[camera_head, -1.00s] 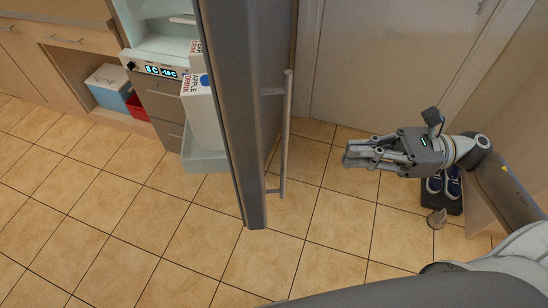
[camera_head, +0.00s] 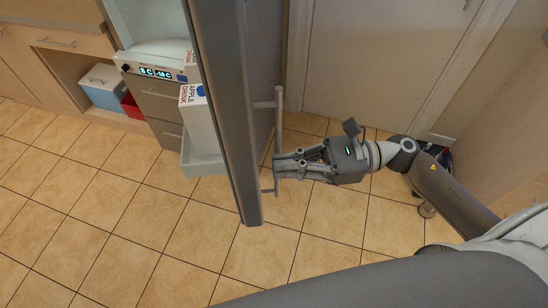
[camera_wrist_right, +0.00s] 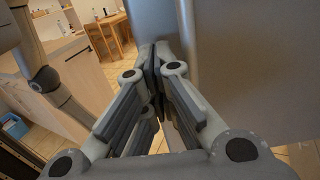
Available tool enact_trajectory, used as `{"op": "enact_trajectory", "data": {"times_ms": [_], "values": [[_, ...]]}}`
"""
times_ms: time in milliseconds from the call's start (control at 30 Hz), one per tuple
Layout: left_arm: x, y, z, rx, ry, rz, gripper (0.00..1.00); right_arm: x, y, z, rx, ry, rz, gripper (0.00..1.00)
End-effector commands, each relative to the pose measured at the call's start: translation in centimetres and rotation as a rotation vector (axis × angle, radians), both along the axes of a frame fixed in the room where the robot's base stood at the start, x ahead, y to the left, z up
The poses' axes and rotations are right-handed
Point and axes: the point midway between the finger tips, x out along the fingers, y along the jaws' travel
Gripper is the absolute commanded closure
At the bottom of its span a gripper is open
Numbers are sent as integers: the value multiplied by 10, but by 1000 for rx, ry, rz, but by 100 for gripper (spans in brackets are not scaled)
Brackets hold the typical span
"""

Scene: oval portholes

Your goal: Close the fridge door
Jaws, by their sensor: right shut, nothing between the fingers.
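The fridge door (camera_head: 228,110) stands open, its grey edge and outer face towards me in the head view. A long vertical handle (camera_head: 279,125) is on its outer face. The fridge body (camera_head: 150,50) is to the left, with a lit temperature display. My right gripper (camera_head: 277,167) is shut and empty, its fingertips at the lower part of the handle; I cannot tell whether they touch it. In the right wrist view the closed fingertips (camera_wrist_right: 156,62) are in front of the grey door face (camera_wrist_right: 240,70). My left gripper is not in view.
Drink cartons (camera_head: 198,115) stand in the door's inner shelf (camera_head: 203,165). A wooden counter (camera_head: 60,45) with a cubby holding a blue-and-white box (camera_head: 105,88) is at the left. Shoes are partly hidden behind my right arm. Tiled floor in front is clear.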

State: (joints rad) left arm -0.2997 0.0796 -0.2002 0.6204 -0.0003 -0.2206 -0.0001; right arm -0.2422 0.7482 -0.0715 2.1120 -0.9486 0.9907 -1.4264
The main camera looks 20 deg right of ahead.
Motion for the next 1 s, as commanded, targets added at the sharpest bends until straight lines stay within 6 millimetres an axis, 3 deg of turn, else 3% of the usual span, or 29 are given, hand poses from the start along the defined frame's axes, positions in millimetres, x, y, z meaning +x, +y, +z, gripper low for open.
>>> {"op": "enact_trajectory", "data": {"times_ms": [233, 767, 1000], "values": [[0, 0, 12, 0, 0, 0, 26, 3, 20, 2, 1, 1, 0, 100], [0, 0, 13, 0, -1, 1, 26, 4, 25, 0, 0, 2, -4, 100], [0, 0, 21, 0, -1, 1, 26, 9, 49, -2, -3, 9, -45, 100]]}}
